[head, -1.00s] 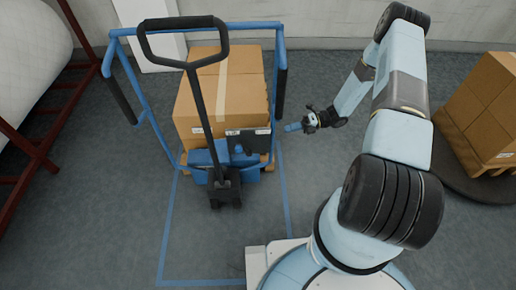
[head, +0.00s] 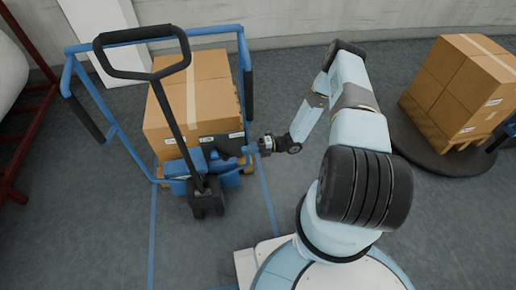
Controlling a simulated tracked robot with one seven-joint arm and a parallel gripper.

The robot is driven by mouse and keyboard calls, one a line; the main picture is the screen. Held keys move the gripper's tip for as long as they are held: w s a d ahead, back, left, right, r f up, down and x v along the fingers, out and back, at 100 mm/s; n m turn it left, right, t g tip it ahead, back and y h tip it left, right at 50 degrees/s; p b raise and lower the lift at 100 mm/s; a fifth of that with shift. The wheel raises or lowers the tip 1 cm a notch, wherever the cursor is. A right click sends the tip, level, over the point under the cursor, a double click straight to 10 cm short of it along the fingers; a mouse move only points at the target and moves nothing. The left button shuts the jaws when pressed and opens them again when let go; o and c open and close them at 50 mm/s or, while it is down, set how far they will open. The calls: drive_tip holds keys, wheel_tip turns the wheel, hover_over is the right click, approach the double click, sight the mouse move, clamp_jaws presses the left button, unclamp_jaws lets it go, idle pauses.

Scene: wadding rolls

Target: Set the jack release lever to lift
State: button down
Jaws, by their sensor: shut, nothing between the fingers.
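The pallet jack (head: 219,179) has a blue body, a black base and a long black handle (head: 171,112) that ends in a loop. It stands at the left in the head view, at the front of a loaded pallet. A dark plate (head: 222,141) shows on its right side. The release lever is too small to tell apart for certain among the parts beside this plate. My gripper (head: 247,149) is shut and empty, pointing left, close to the plate's right edge. I cannot tell whether its tips touch the jack.
Cardboard boxes (head: 213,92) are stacked behind the jack, inside a blue tubular frame (head: 92,106). More boxes (head: 462,86) stand on a round dark platform (head: 414,153) at the right. A dark red rack (head: 37,140) stands at the far left.

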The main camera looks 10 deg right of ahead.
hover_over(231, 152)
drive_tip(key=s, duration=0.4)
drive_tip(key=shift+a+r, duration=0.1)
drive_tip(key=shift+a, duration=0.1)
drive_tip(key=shift+d, duration=0.1)
